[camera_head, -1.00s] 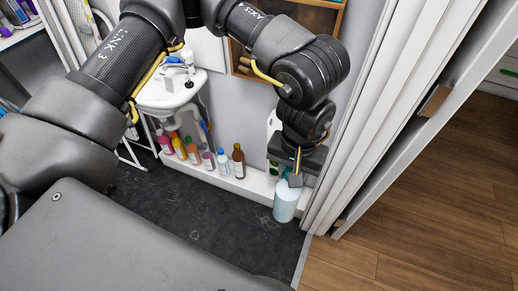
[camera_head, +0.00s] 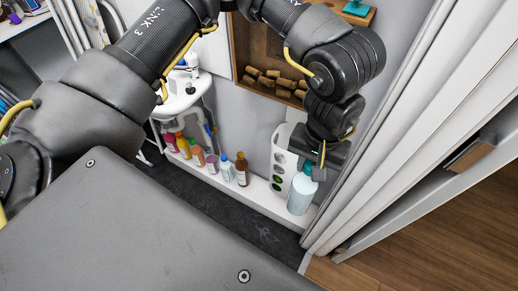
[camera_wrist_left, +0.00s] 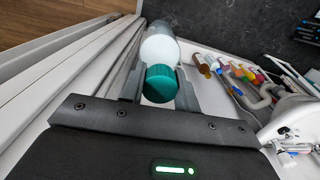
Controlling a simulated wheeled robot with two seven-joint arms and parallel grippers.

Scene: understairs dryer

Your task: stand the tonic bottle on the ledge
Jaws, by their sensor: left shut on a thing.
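The tonic bottle (camera_head: 301,194), pale blue with a teal cap, is upright or nearly so at the right end of the white ledge (camera_head: 262,194). My left gripper (camera_head: 318,174) is shut on it near the top. The left wrist view shows the teal cap (camera_wrist_left: 160,84) between the fingers and the pale body (camera_wrist_left: 158,48) beyond. The bottle's base overlaps the ledge in the head view; I cannot tell whether it touches. My right gripper is not in view.
Several small bottles (camera_head: 242,170) stand in a row on the ledge to the left. A white holder with round holes (camera_head: 282,165) stands just left of the tonic bottle. White door-frame panels (camera_head: 400,130) are close on the right. A sink (camera_head: 185,98) is at the back left.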

